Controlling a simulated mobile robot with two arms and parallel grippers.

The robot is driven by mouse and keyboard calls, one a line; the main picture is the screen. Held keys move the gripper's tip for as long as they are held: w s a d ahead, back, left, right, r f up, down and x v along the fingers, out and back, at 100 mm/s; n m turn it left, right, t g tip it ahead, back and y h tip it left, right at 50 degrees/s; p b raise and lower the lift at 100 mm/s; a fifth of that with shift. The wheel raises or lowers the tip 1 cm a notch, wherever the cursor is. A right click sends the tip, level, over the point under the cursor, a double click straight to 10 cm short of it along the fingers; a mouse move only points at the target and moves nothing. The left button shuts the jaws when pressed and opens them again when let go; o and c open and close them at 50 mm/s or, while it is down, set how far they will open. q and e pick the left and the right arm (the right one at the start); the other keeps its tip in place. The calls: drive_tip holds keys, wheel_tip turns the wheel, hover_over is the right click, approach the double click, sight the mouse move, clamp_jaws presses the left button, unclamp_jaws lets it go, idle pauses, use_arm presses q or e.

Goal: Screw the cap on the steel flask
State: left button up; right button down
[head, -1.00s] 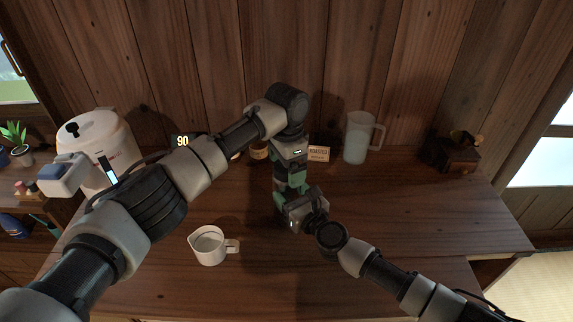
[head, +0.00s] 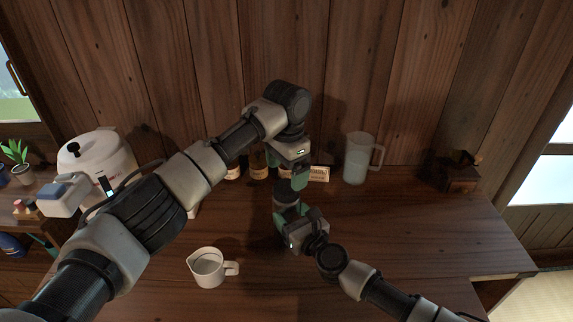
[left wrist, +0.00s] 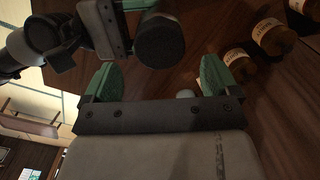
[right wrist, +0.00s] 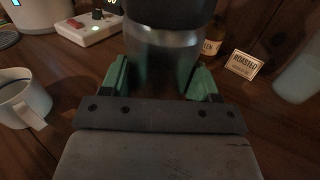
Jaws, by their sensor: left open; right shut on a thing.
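The steel flask (right wrist: 158,52) stands upright between the green fingers of my right gripper (right wrist: 160,78), which is shut on its body. The black cap (left wrist: 160,43) shows from above in the left wrist view as a dark disc. It sits on top of the flask, and in the right wrist view its dark side is cut off by the frame's top edge. Whether it is fully tight cannot be told. My left gripper (head: 290,178) is open and empty just above the cap, with its fingers apart from it. In the head view the flask is mostly hidden by my right gripper.
A white cup (head: 208,268) stands at the front left of the table. A clear pitcher (head: 358,160), a "ROASTED" card (head: 319,174) and brown bottles (head: 257,165) stand along the back wall. A wooden box (head: 458,174) is at the right. The table's right side is clear.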

sight(287, 187)
use_arm(q)
wheel_tip(287, 187, up, 3)
drive_tip(key=n, duration=0.6)
drive_tip(key=shift+f+n, duration=0.1)
drive_tip(key=shift+n, duration=0.2)
drive_tip(key=shift+f, duration=4.05)
drive_tip(key=c, duration=0.9)
drive_tip(key=o, duration=1.1)
drive_tip(key=shift+c, duration=0.2)
